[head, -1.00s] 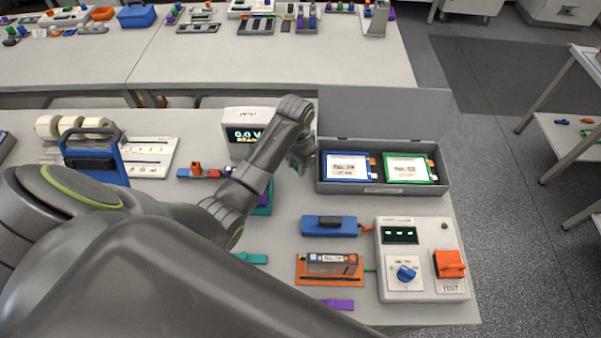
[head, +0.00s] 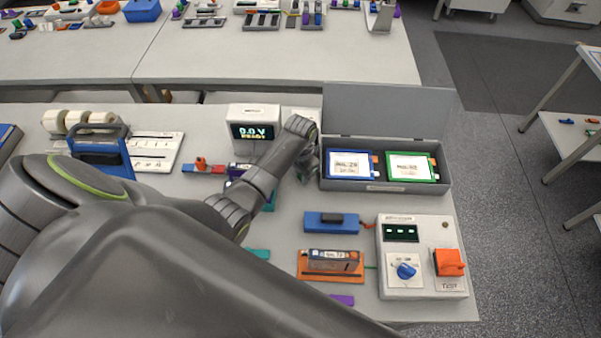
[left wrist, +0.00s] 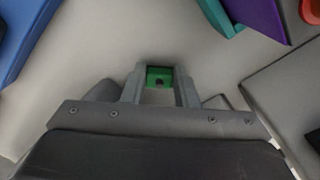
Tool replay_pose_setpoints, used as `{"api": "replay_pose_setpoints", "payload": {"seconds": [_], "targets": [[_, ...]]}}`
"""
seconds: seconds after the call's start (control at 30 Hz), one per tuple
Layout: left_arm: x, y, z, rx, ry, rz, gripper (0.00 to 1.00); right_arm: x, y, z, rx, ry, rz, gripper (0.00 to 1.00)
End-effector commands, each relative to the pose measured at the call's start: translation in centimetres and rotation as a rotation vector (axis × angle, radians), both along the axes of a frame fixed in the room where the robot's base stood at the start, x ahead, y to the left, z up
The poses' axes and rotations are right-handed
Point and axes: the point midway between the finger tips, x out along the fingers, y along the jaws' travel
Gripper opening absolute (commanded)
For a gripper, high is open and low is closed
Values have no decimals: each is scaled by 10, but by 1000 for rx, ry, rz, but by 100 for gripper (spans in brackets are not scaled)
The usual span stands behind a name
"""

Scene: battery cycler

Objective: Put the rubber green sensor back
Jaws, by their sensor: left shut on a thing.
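My left gripper (left wrist: 160,85) is shut on a small green piece (left wrist: 160,77) with a dark spot, seen between the fingers in the left wrist view. It looks like the green sensor, but most of it is hidden by the fingers. In the head view the left gripper (head: 308,166) hangs over the table, just left of the open grey case. The green piece cannot be made out there. My right gripper is not in view.
The open grey case (head: 384,188) holds blue-framed and green-framed packs. A voltage meter (head: 253,130) stands behind my left arm. A blue block (head: 331,223), an orange cradle (head: 331,266) and a tester (head: 420,230) stand in front. Bare table lies below the gripper.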

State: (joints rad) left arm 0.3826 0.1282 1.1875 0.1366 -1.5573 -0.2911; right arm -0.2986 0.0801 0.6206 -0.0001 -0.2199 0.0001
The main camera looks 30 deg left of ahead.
Motion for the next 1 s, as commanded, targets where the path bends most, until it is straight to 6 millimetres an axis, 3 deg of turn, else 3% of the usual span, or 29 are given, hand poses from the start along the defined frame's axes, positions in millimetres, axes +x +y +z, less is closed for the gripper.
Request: {"api": "replay_pose_setpoints", "payload": {"seconds": [0.03, 0.2, 0.6, 0.77, 1.0], "targets": [[0, 0, -2, 0, 0, 0, 28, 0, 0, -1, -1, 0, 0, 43], [0, 0, -1, 0, 0, 0, 48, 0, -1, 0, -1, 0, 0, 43], [0, 0, 5, 0, 0, 0, 48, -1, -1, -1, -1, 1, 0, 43], [1, 0, 23, -1, -3, 0, 48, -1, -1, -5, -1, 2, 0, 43], [1, 0, 69, 1, -6, -1, 48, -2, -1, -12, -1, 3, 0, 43]]}}
